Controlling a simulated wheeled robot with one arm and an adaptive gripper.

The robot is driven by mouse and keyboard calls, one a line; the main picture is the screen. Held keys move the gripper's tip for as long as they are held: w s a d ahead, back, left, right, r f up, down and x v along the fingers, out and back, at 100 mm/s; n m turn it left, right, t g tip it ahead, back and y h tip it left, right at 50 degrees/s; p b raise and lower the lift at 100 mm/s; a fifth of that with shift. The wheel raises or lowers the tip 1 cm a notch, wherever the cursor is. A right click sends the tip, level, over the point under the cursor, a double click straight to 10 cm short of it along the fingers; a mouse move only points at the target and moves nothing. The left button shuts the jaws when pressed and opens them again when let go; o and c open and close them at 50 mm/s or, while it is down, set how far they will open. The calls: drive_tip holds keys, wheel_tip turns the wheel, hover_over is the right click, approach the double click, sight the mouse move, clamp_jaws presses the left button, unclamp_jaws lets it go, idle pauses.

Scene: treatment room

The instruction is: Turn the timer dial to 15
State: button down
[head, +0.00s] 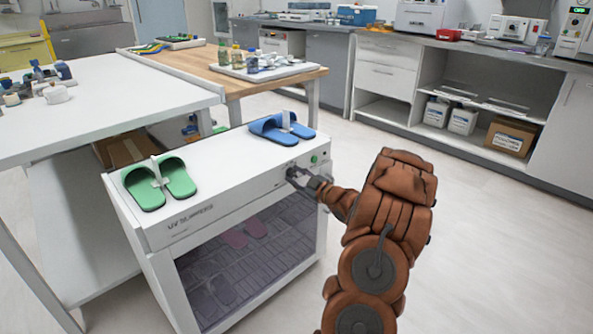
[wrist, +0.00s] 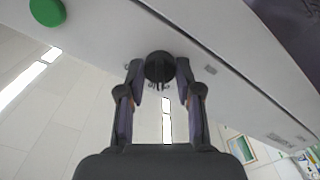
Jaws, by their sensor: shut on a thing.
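The timer dial (wrist: 159,67) is a round black knob on the front panel of the white UV slipper cabinet (head: 213,198). In the wrist view the dial sits between the fingertips of my gripper (wrist: 160,78), which is shut on it. In the head view my gripper (head: 302,180) reaches the right end of the cabinet's upper front panel from the right. There the fingers largely hide the dial. I cannot read any dial markings or its setting.
A green button (head: 314,159) is right of the dial; it also shows in the wrist view (wrist: 47,12). Green slippers (head: 159,183) and blue slippers (head: 281,128) lie on the cabinet top. A white table (head: 120,100) stands behind at left. Floor at right is clear.

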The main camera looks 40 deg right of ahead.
drive_tip(key=m+p, duration=0.2)
drive_tip(key=p, duration=0.1)
drive_tip(key=m+p, duration=0.2)
drive_tip(key=p, duration=0.1)
drive_tip(key=m+p, duration=0.1)
drive_tip(key=p, duration=0.2)
drive_tip(key=shift+r+m, duration=0.35)
drive_tip(key=shift+m, duration=0.05)
drive_tip(key=m+p, duration=0.3)
drive_tip(key=p, duration=0.1)
drive_tip(key=shift+f, duration=0.1)
drive_tip(key=shift+f+m, duration=0.1)
drive_tip(key=shift+m, duration=0.3)
drive_tip(key=shift+f+p, duration=0.1)
drive_tip(key=shift+p, duration=0.25)
drive_tip(key=c, duration=0.8)
unclamp_jaws()
drive_tip(key=shift+o, duration=0.2)
drive_tip(key=s, duration=1.2)
drive_tip(key=shift+a, duration=0.15)
